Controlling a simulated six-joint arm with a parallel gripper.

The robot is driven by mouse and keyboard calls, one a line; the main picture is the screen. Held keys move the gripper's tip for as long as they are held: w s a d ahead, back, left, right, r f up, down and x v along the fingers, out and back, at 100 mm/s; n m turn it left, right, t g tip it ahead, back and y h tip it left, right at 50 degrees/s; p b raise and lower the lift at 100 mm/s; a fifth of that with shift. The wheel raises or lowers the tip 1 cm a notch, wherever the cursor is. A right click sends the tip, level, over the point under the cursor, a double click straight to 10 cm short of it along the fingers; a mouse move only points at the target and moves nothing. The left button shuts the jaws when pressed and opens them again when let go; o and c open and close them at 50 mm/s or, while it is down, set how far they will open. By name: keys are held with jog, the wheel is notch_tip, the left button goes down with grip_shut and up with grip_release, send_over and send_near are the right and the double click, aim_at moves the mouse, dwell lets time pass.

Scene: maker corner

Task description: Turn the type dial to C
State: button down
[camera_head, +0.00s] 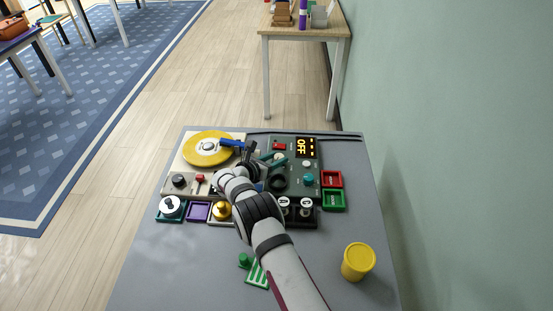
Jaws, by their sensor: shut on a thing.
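A dark green panel (308,187) stands on the grey table, with a lit display (306,147) reading OFF, a red switch (279,147), a teal knob (309,179) and a round black part (278,183). I cannot read any dial letters, so I cannot tell which control is the type dial. My gripper (257,166) is low at the left edge of this panel, shut on a small part there. My wrist and the gripper's body hide the held part and the nearby face of the panel.
A turntable with a yellow disc (208,147) and blue-handled part (232,143) adjoins on the left. Small coloured trays (333,200) and knobs line the front and right. The front left tabletop (170,270) is clear.

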jog(key=shift+m+g+h, duration=0.3)
jog(key=shift+m+h, duration=0.2)
jog(key=shift+h, duration=0.1)
jog(key=shift+c, duration=2.2)
grip_release()
jog(key=v, duration=1.5)
jog(key=shift+s+r, duration=0.25)
jog(key=shift+s, duration=0.05)
jog(key=shift+a, duration=0.1)
